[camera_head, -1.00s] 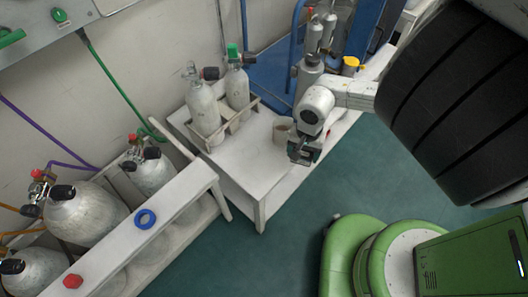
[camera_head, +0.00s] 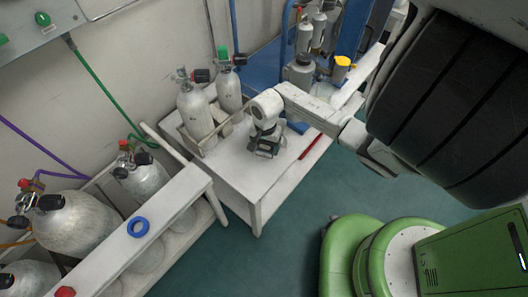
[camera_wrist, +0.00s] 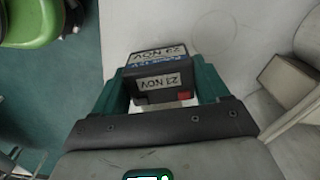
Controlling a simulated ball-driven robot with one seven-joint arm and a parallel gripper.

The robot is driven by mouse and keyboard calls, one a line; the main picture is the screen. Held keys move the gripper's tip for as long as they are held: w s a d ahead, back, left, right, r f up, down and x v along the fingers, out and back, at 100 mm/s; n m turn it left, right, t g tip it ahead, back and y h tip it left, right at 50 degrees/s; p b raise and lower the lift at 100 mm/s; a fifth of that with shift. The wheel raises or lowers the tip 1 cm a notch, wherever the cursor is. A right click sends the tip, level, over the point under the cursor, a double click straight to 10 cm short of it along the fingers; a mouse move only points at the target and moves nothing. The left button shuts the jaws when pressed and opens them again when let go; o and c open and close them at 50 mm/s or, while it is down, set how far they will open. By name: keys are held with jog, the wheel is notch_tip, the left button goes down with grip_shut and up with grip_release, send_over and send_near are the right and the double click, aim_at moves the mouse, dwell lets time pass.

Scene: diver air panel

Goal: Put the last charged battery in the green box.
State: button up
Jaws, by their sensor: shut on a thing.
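My gripper (camera_head: 265,153) is low over the white table (camera_head: 250,190), in front of the two upright cylinders. In the wrist view its green fingers (camera_wrist: 163,90) are shut on a dark battery (camera_wrist: 165,82). The battery shows two pale labels, which seem to read "22 NOV" or "23 NOV", a blue strip and a red patch at its right corner. White tabletop shows around it; I cannot tell whether it touches the table. In the head view the battery is mostly hidden by my gripper. I cannot make out a green box in either view.
Two cylinders (camera_head: 197,115) stand in a rack (camera_head: 205,148) left of my gripper. A red stick-like thing (camera_head: 310,147) and a blue thing (camera_head: 298,127) lie to its right. The table's front corner is clear.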

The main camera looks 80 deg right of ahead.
aim_at(264, 152)
jog(key=shift+w+d+f, duration=0.1)
jog(key=shift+w+f, duration=0.15)
jog(key=shift+f, duration=0.1)
notch_tip(264, 152, down, 3)
jog(key=shift+w+b, duration=0.1)
jog(key=shift+b, duration=0.25)
jog(key=shift+f, duration=0.15)
jog(key=shift+f, duration=0.15)
jog(key=o, duration=1.5)
